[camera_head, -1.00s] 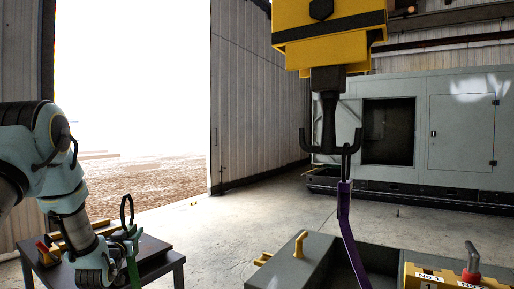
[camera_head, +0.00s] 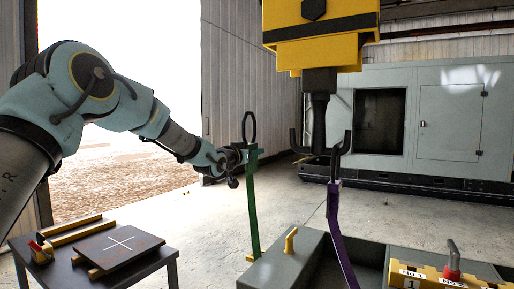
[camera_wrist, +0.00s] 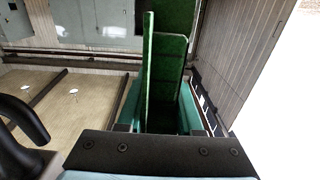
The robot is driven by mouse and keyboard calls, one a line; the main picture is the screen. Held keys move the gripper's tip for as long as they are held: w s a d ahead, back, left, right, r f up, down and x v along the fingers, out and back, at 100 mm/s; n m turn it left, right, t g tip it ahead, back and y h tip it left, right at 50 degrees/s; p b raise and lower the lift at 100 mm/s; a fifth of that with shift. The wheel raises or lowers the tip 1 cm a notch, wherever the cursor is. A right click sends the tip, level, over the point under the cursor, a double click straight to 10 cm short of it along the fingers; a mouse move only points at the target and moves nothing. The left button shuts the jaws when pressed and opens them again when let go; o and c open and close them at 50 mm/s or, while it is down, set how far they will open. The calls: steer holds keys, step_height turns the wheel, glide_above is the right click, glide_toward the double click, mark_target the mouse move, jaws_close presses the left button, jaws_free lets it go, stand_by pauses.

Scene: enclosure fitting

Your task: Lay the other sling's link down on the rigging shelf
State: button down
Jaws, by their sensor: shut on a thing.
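The green sling (camera_head: 253,210) hangs down from my gripper (camera_head: 238,156), with its dark oval link (camera_head: 249,127) standing up above the jaws. My gripper is shut on the green sling at its top, just below the link. The wrist view shows green strap (camera_wrist: 164,80) between the fingers (camera_wrist: 160,125). The other sling, purple (camera_head: 341,235), hangs from the right side of the double crane hook (camera_head: 321,145). The gripper is left of the hook, apart from it. A dark shelf-like table (camera_head: 150,275) at lower left carries a plate with a white cross (camera_head: 118,245).
A grey box (camera_head: 280,265) with a yellow lug (camera_head: 291,240) and a numbered yellow block (camera_head: 425,278) stands at lower right. The yellow hoist block (camera_head: 320,35) hangs overhead.

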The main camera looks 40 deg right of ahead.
mark_target(254, 134)
steer(key=shift+w+d+r+p, duration=0.1)
steer(key=shift+d+r+p, duration=0.05)
steer(key=shift+r+p, duration=2.15)
steer(key=w+a+p, duration=0.2)
steer(key=w+p, duration=0.3)
steer(key=w, duration=0.3)
steer(key=shift+w+r, duration=0.15)
steer(key=shift+w, duration=0.05)
steer(key=shift+w+a, duration=0.1)
